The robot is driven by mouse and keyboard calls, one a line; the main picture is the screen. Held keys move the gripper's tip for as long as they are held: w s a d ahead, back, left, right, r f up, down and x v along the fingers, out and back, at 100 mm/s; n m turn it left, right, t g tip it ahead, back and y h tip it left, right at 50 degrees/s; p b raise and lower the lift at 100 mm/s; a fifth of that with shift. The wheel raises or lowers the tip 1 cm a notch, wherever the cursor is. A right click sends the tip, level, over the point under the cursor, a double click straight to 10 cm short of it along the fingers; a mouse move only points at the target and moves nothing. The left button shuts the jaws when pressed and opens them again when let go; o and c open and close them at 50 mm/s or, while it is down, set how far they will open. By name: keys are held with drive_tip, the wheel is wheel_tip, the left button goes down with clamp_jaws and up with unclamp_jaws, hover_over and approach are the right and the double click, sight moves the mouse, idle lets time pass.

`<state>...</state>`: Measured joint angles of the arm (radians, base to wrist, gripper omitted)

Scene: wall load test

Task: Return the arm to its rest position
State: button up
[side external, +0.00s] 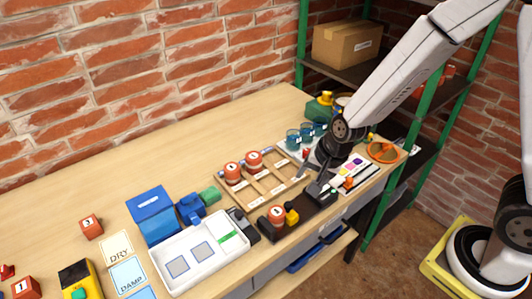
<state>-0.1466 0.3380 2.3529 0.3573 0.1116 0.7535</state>
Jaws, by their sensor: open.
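My white arm reaches in from the upper right, with its black wrist over the right part of the wooden workbench (130,110). My gripper (311,178) points down at the bench, its fingers apart with nothing seen between them. It is close to the right end of a wooden rack (262,183) and a dark tray (318,199). Whether the fingertips touch anything is too small to tell.
Two red-brown weights (232,171) (254,160) stand on the rack. Blue cups (293,139) stand behind my gripper. A white tray (178,283) and a blue box (152,214) are left. A green-framed shelf (303,45) stands behind my arm. The bench's back left is clear.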

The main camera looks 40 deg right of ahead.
drive_tip(key=s+d+r+n+g+h, duration=0.1)
drive_tip(key=s+d+r+n, duration=0.3)
drive_tip(key=n, duration=0.7)
drive_tip(key=shift+s+d+r, duration=0.3)
drive_tip(key=shift+s+d, duration=0.7)
drive_tip(key=shift+s, duration=1.05)
